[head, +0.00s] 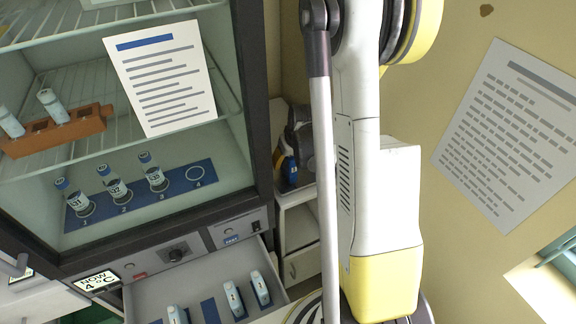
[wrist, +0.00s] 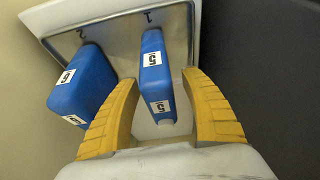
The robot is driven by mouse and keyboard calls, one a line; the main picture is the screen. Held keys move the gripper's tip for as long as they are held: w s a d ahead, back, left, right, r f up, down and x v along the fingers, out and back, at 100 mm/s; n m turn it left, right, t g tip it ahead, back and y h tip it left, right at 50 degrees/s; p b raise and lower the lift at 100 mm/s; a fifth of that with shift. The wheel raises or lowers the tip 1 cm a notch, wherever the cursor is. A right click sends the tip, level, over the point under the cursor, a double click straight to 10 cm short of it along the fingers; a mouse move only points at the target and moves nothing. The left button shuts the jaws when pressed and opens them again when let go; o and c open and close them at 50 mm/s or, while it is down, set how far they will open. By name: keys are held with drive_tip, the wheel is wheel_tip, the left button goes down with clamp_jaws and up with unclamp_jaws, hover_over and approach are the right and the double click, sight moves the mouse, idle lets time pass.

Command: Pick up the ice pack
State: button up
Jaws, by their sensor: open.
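Two blue blocks that look like ice packs stand in a pale tray (wrist: 105,50) in the wrist view. One block labelled 5 (wrist: 152,85) stands at the spot marked 1. The other, labelled 6 (wrist: 82,82), stands to its left at the spot marked 2. My gripper (wrist: 160,80) is open and empty, with its yellow fingers on either side of block 5 in the picture. No finger clearly touches it. Block 6 lies just outside the left finger. My gripper is not visible in the head view.
In the head view, an open drawer (head: 150,296) holds several slim white-and-blue items. Above it, a glass-fronted cabinet holds labelled vials on a blue strip (head: 175,191) and an orange rack (head: 60,133). A blue bottle (head: 290,170) stands in a white shelf unit beside the cabinet.

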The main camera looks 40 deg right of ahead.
clamp_jaws()
wheel_tip(320, 180, up, 10)
drive_tip(key=p, duration=0.3)
idle(0.3)
